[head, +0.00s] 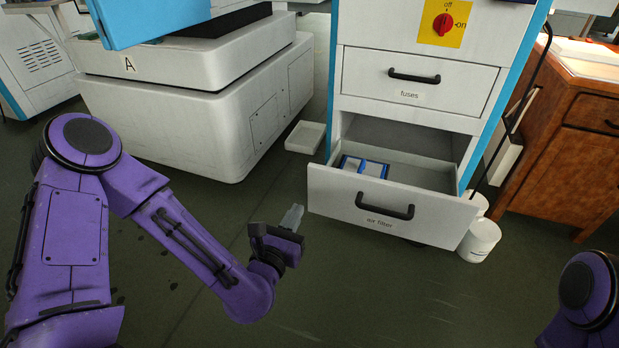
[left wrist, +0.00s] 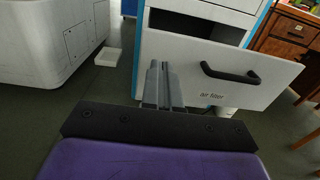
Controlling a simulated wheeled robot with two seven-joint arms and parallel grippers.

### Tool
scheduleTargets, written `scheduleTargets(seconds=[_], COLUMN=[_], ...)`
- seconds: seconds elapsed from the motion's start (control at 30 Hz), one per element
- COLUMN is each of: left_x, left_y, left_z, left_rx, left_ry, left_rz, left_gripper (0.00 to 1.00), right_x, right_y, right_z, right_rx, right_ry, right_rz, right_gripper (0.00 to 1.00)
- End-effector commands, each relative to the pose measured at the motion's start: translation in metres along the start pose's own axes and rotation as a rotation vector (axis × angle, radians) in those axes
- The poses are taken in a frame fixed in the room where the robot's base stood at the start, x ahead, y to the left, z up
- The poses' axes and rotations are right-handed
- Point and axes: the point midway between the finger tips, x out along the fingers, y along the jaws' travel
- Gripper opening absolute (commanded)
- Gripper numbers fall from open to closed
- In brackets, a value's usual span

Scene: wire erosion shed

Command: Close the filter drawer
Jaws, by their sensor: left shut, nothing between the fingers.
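The filter drawer (head: 350,209), a white front labelled "air filter" with a black handle (head: 385,206), stands pulled out at the bottom of the white and blue cabinet (head: 420,118). A blue-framed filter (head: 364,167) lies inside it at the left. My left gripper (head: 293,215) is shut and empty, in front of the drawer's left end, apart from the handle. In the left wrist view the shut fingers (left wrist: 160,82) point toward the left part of the drawer front (left wrist: 215,65), with the handle (left wrist: 230,73) to their right. My right gripper is not in view.
A closed fuses drawer (head: 417,80) and a red switch (head: 443,24) are above. White buckets (head: 480,240) stand right of the drawer. A white tray (head: 305,137) lies on the floor by the large white machine (head: 190,120). A wooden cabinet (head: 570,140) is at right. The floor before the drawer is clear.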

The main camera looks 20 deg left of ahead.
Motion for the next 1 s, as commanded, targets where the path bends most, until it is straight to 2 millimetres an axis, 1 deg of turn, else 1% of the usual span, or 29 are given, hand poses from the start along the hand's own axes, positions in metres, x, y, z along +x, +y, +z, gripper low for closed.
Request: scheduleTargets(seconds=[0.07, 0.17, 0.4, 0.5, 0.6, 0.7, 0.8, 1.0], left_x=[0.009, 0.028, 0.082, 0.103, 0.119, 0.13, 0.136, 0.137], left_y=[0.002, 0.002, -0.001, 0.0, -0.001, 0.0, 0.0, 0.0], left_z=[0.001, 0.0, -0.001, -0.001, -0.001, -0.001, -0.001, -0.001], left_rx=[0.001, 0.003, 0.006, 0.004, 0.005, 0.005, 0.005, 0.005], left_ry=[-0.003, -0.002, -0.001, 0.0, 0.0, 0.001, 0.001, 0.002], left_rz=[0.005, 0.004, -0.001, 0.0, -0.001, 0.0, -0.001, 0.0], left_gripper=[0.0, 0.0, 0.0, 0.0, 0.0, 0.0, 0.0, 0.0], right_x=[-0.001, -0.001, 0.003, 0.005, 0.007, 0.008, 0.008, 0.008], right_y=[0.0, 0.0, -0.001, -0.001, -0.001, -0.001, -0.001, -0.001], right_z=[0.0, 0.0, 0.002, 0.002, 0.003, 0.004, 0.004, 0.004], right_rx=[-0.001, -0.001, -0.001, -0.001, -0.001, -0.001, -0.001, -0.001], right_ry=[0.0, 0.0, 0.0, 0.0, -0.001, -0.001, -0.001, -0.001], right_rz=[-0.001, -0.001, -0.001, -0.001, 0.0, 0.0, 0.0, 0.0], right_gripper=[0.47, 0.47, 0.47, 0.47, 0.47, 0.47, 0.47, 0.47])
